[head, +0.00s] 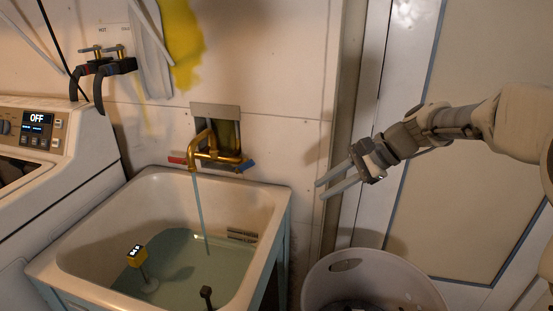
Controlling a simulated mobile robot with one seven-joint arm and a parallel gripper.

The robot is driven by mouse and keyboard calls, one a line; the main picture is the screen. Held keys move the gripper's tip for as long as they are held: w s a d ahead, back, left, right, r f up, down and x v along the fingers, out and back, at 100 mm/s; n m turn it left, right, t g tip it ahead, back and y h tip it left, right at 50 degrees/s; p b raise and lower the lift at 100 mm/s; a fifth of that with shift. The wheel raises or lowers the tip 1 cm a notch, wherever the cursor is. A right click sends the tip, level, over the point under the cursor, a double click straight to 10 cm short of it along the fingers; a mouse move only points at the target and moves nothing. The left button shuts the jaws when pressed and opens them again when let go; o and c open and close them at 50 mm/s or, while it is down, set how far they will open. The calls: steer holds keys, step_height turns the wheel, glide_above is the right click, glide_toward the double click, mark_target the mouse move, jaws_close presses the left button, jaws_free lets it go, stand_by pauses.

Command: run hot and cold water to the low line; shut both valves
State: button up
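The white utility sink (100,212) holds a pool of greenish water (188,262). A brass faucet (212,152) on the wall above it pours a thin stream (201,215) into the pool. A red valve handle (177,160) sits left of the faucet and a blue valve handle (246,165) sits right of it. I cannot make out a low line. My gripper (328,188) is open and empty, right of the faucet and apart from both handles, its fingers pointing left.
A washer (45,165) with a display reading OFF stands left of the sink. Hose valves (103,65) are on the wall above it. A white basket (370,265) stands right of the sink, below my arm. A dark post (206,294) rises at the sink's front.

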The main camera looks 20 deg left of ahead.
steer(key=w+a+f+m+g+y, duration=0.2)
steer(key=w+a+f+m+y, duration=0.15)
steer(key=w+a, duration=0.4)
steer(key=m+t+y, duration=0.1)
steer(key=m+y, duration=0.4)
steer(key=y, duration=0.1)
glide_toward(248, 166)
steer(key=shift+h, duration=0.25)
steer(key=a+b, duration=0.1)
steer(key=a, duration=0.4)
steer(key=a+b, duration=0.1)
steer(key=a, duration=0.4)
steer(key=shift+s+a+r, duration=0.15)
steer(key=shift+s, duration=0.1)
steer(key=shift+c, duration=0.2)
jaws_close()
